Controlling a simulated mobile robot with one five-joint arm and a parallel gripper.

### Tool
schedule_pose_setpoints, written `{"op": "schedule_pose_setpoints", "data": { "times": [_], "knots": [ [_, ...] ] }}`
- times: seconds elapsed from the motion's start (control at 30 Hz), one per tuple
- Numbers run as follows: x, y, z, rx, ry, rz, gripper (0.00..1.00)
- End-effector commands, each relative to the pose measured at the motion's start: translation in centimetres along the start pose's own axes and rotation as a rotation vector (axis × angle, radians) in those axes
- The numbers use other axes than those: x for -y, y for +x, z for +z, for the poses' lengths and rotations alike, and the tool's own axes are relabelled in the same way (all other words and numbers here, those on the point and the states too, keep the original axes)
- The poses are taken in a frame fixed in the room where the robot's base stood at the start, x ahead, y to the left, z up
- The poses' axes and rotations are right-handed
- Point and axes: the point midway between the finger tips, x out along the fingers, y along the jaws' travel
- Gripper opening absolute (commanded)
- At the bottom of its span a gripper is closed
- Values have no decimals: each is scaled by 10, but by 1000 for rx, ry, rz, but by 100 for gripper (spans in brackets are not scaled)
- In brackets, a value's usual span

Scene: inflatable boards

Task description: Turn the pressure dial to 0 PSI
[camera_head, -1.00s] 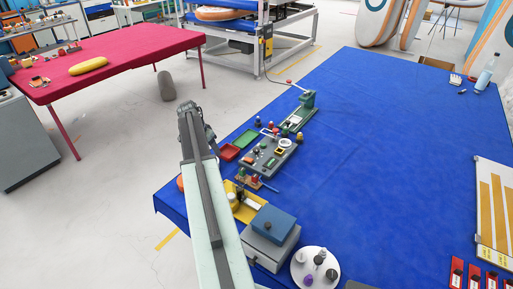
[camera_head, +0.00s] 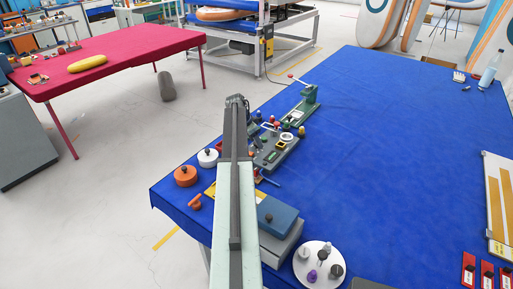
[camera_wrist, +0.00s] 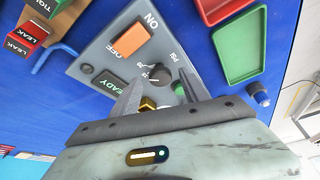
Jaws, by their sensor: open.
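The pressure dial (camera_wrist: 159,75) is a dark round knob beside the PSI marking on the grey control panel (camera_wrist: 95,62). It also has an orange ON/OFF switch (camera_wrist: 130,42) and a green READY label (camera_wrist: 110,83). My gripper (camera_wrist: 161,80) is open, with its fingertips on either side of the dial in the wrist view. I cannot tell whether they touch it or how high they are above it. The number the dial points at is too small to read. In the head view, my gripper (camera_head: 237,101) is beside the panel (camera_head: 275,150); the dial is not clear there.
A green tray (camera_wrist: 238,45) and a red tray (camera_wrist: 222,8) lie beside the panel. A brass piece (camera_wrist: 148,103) and a green knob (camera_wrist: 180,88) are close to the fingers. A green lever press (camera_head: 303,108) stands behind the panel. The blue table's right middle (camera_head: 400,150) is clear.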

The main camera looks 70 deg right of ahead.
Motion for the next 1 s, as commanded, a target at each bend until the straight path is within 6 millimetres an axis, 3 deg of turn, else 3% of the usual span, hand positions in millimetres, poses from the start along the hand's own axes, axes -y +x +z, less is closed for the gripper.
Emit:
{"op": "schedule_pose_setpoints", "data": {
  "times": [0.03, 0.27, 0.47, 0.5, 0.53, 1.0],
  "knots": [
    [0, 7, 1, 0, 0, 0, 53],
    [0, 5, -1, 0, 0, 0, 53],
    [0, 5, -1, 0, 0, 0, 3],
    [-1, 5, -1, 0, 0, 1, 0],
    [8, 10, -12, 0, 3, 2, 0],
    [-3, 5, 2, 3, -128, -52, 0]
  ]
}}
